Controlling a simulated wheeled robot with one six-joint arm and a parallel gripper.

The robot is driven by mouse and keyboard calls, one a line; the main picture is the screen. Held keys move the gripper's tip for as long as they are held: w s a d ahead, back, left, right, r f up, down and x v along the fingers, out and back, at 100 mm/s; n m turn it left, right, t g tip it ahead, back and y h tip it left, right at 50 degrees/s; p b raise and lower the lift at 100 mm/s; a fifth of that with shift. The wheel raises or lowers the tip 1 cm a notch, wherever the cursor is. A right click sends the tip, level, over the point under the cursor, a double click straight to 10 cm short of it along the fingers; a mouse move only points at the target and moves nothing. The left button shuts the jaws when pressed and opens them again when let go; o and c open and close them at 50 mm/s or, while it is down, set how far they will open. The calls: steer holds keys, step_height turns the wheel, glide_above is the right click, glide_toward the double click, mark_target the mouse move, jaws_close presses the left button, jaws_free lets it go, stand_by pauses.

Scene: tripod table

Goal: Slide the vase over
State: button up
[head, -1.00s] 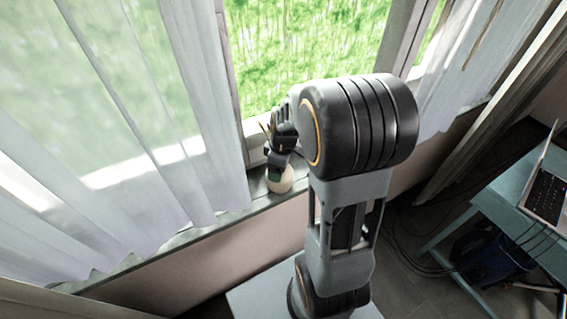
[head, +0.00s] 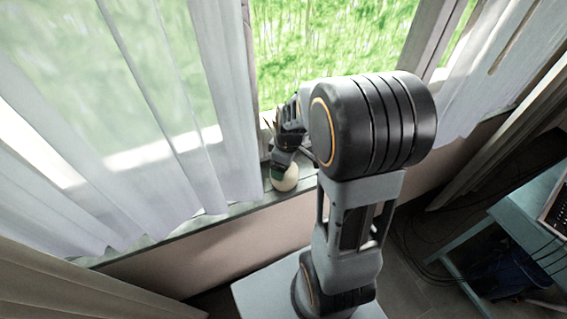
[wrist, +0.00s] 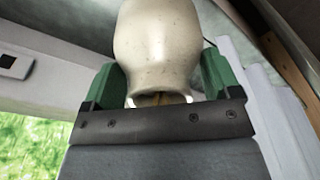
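A cream, speckled vase (head: 285,178) is on the window sill (head: 235,212), near the right edge of the curtain. My gripper (head: 279,167) is over it from above, and my arm reaches down to it. In the wrist view the vase (wrist: 157,42) fills the upper middle, with its mouth toward my palm. A green finger of my gripper (wrist: 160,72) lies along each side of the vase, close against it, and the gripper looks shut on it. Something brown shows in the vase's mouth, mostly hidden by the palm. The vase's base is hard to see.
Sheer white curtains (head: 150,150) hang just left of the vase, and more hang at the right (head: 490,80). The window (head: 330,40) is behind. A blue-green table (head: 525,225) stands at the right, with loose cables on the floor beside it.

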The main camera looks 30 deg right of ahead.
steer(key=shift+o, duration=1.4)
step_height(320, 180, up, 14)
steer(key=s+d, duration=0.1)
steer(key=shift+s+f, duration=0.1)
steer(key=shift+f, duration=0.05)
steer(key=s+a+f+m+t+h, duration=0.1)
steer(key=s+a+f+m+t, duration=0.1)
steer(key=s+a+m, duration=0.5)
steer(key=shift+s+a+m+t, duration=0.3)
steer(key=shift+s+m+t, duration=0.1)
steer(key=shift+s+m, duration=0.35)
